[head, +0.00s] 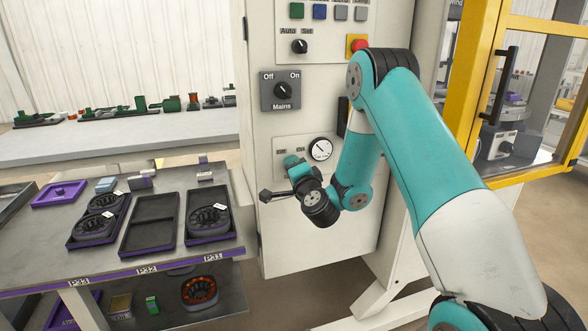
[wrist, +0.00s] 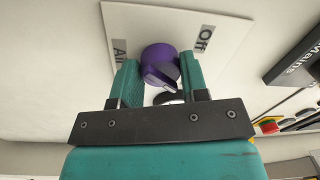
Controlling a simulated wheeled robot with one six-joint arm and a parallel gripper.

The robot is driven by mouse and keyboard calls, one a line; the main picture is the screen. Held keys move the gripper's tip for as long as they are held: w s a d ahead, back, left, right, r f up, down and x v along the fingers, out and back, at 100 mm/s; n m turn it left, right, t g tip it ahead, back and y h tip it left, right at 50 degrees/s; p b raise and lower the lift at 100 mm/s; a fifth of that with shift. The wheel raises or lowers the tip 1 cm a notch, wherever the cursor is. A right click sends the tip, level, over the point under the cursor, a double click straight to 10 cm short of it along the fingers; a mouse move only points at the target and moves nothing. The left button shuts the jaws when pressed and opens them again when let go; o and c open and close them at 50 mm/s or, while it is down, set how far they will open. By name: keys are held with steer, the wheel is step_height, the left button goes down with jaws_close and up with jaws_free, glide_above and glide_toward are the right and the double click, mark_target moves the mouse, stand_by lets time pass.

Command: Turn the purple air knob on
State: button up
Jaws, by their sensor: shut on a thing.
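The purple air knob (wrist: 160,66) shows in the wrist view on a white plate marked "Off" and "Air". My gripper (wrist: 160,80) has a teal finger on each side of the knob and is shut on it. The pointer of the knob slants in the wrist view; which setting it marks I cannot tell. In the head view my gripper (head: 297,170) is at the air panel (head: 283,146) on the cabinet front, and it hides the knob there.
A round gauge (head: 320,149) sits right of my gripper. The mains switch (head: 282,91) is above, and a red emergency button (head: 358,44) is higher up. A table with black trays (head: 150,222) stands to the left. A yellow-framed enclosure (head: 472,75) is at the right.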

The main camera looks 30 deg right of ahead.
steer(key=shift+d+m, duration=0.1)
steer(key=shift+m, duration=0.3)
steer(key=o, duration=0.9)
steer(key=shift+d, duration=0.1)
steer(key=shift+a, duration=0.2)
